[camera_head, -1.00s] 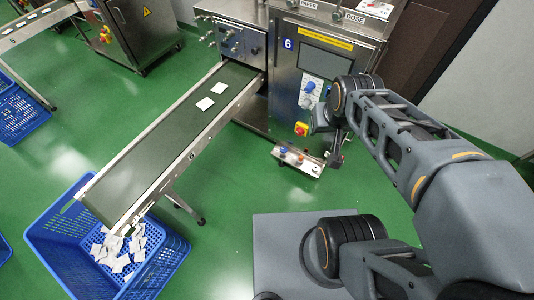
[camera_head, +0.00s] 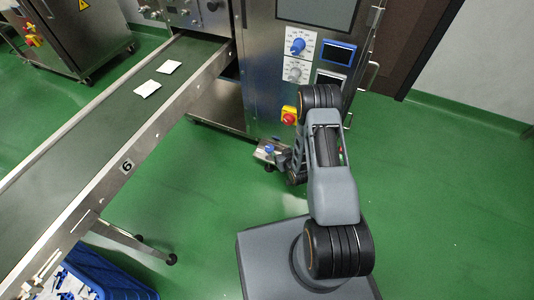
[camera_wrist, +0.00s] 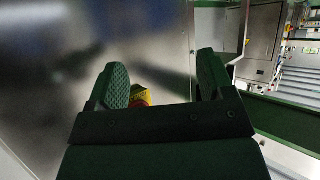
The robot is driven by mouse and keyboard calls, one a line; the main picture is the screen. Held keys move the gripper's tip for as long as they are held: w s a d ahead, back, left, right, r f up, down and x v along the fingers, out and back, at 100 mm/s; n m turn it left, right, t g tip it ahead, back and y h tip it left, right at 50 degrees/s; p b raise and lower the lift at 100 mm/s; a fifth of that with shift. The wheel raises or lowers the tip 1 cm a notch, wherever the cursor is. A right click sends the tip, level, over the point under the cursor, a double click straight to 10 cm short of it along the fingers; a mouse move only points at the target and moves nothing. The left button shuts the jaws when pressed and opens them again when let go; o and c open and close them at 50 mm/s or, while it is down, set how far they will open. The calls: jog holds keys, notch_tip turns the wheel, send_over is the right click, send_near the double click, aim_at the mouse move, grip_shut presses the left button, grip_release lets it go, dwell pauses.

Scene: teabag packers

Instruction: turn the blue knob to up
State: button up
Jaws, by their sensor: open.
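A blue knob (camera_head: 298,46) sits on a white dial plate on the machine's steel front in the head view. I cannot make out which way either points. My gripper (camera_wrist: 163,75) is open and empty in the wrist view, its dark fingers wide apart. It faces the blurred steel front, and no blue knob shows there. In the head view my arm is folded below the dial plate and largely hides the gripper, near the low box.
A red stop button on a yellow base (camera_head: 289,116) sits below the dials; its yellow also shows in the wrist view (camera_wrist: 141,95). The conveyor (camera_head: 110,120) with two white packets stands left, above a blue crate (camera_head: 105,275). Green floor is clear to the right.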

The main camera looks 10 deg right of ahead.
aim_at(270, 148)
notch_tip(270, 148, down, 7)
jog(key=b, duration=0.2)
jog(key=shift+t, duration=0.4)
jog(key=b+x, duration=0.1)
jog(key=x, duration=0.2)
jog(key=a+b+x, duration=0.1)
jog(key=b+x, duration=0.1)
jog(key=x, duration=0.2)
jog(key=b+x, duration=0.2)
jog(key=x, duration=0.1)
jog(key=shift+w+a, duration=0.2)
jog(key=shift+w, duration=0.05)
jog(key=shift+b+x, duration=0.3)
jog(key=shift+x, duration=0.55)
jog(key=shift+r, duration=0.1)
jog(key=c, duration=0.9)
